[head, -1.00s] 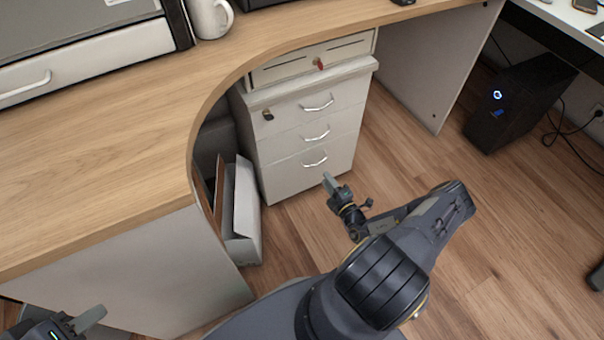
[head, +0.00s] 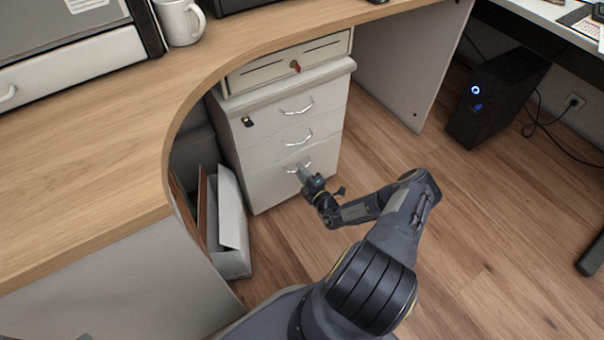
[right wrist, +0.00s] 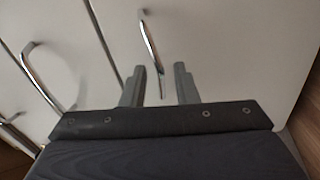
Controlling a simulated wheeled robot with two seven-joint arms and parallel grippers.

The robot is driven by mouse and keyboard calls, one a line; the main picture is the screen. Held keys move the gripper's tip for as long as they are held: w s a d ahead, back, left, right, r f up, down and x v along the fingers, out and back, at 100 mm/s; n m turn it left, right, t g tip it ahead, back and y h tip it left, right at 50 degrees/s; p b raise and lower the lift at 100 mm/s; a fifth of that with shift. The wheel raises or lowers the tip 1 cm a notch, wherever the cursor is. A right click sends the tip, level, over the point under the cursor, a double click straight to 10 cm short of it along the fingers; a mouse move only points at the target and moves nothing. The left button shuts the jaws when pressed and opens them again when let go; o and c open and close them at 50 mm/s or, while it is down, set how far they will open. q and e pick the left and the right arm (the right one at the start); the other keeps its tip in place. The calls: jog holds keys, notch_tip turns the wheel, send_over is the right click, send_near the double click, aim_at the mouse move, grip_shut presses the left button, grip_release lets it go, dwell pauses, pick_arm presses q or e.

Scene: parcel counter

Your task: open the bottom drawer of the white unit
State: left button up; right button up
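The white unit (head: 290,130) stands under the curved counter, with three drawers one above another, all shut. The bottom drawer (head: 270,190) has a curved metal handle (head: 291,168), partly hidden by my gripper; it also shows in the right wrist view (right wrist: 150,45). My right gripper (head: 302,175) is at that handle. In the right wrist view my right gripper (right wrist: 159,85) is open, its two fingers apart, with the lower end of the handle between them. I see no clear grip on it. My left gripper is not clearly visible.
The wooden counter (head: 110,150) curves close to the unit's left side. A white open box (head: 233,215) stands on the floor left of the unit. A black computer tower (head: 497,95) stands at the right.

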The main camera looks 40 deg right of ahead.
grip_shut()
